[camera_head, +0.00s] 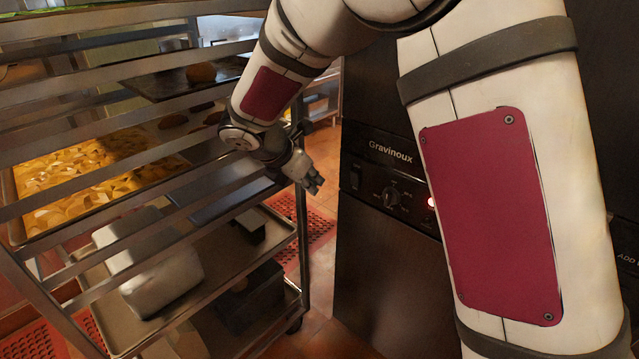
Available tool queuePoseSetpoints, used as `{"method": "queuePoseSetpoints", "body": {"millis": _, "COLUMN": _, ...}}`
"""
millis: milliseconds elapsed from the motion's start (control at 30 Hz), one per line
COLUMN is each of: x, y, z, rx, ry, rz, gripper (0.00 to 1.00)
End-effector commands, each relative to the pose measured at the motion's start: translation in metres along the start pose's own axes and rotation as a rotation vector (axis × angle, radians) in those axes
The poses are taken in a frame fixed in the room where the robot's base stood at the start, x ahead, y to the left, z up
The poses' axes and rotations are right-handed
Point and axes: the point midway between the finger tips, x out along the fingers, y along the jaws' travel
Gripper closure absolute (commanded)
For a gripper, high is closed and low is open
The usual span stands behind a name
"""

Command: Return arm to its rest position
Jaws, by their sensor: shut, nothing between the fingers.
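My arm, white with dark red panels, comes down from the top of the head camera view and bends toward the middle. My gripper (314,184) is at its end, between the rack on the left and the dark appliance on the right. The fingers are small and close together in this view, shut with nothing in them. The gripper is apart from the appliance front. How far it is from the rack's edge is hard to judge.
A metal tray rack (301,205) fills the left, holding a tray of yellow food pieces (75,182) and a pale block-like item (150,262). A dark Gravinoux appliance (385,255) with a knob (391,197) stands right. A red mat (312,228) lies on the tiled floor between.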

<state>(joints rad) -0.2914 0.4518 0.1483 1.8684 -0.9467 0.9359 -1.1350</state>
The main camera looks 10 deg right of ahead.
Motion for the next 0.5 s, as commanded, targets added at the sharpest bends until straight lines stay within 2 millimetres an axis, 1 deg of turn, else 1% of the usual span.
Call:
{"method": "queuePoseSetpoints", "body": {"millis": 367, "x": -0.002, "y": -0.002, "z": 0.001, "rx": 0.007, "ry": 0.001, "rz": -0.001, "gripper": 1.00}}
{"method": "queuePoseSetpoints", "body": {"millis": 467, "x": -0.012, "y": -0.013, "z": 0.010, "rx": 0.065, "ry": 0.008, "rz": -0.006, "gripper": 1.00}}
{"method": "queuePoseSetpoints", "body": {"millis": 500, "x": -0.019, "y": -0.021, "z": 0.016, "rx": 0.110, "ry": 0.014, "rz": -0.010, "gripper": 1.00}}
